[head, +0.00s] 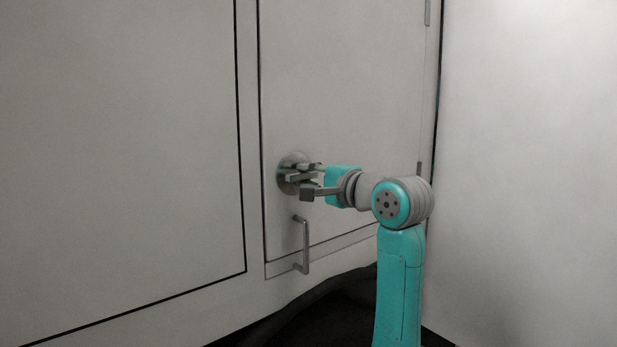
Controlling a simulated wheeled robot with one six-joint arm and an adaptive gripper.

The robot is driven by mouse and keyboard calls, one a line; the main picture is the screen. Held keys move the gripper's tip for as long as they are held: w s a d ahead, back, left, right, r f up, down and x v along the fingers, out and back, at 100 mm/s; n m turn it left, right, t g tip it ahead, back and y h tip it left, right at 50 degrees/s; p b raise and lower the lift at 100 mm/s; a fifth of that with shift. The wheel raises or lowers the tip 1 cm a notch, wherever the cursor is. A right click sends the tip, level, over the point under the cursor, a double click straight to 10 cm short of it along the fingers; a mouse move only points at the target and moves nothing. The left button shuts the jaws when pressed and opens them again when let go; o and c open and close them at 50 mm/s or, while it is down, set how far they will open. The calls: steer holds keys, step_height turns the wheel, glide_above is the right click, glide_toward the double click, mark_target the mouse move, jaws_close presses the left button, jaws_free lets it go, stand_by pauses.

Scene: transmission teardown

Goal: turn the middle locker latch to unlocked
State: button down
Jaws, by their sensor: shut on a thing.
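The middle locker latch (285,179) is a round grey metal disc on a pale locker door (340,90), near the door's left edge. A grey knob or handle stands out from the disc. My gripper (303,181) reaches in from the right and is shut on the latch handle. The fingers partly cover the handle, so which way it is turned is hard to tell. The door looks closed in its frame.
A grey bar handle (304,245) sticks out from the door just below my gripper. A large pale panel (120,140) fills the left, and a plain pale wall (530,170) stands on the right. A dark gap shows beneath the door.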

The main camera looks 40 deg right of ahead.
stand_by(0.4)
steer(key=c, duration=1)
jaws_free()
steer(key=s, duration=1.2)
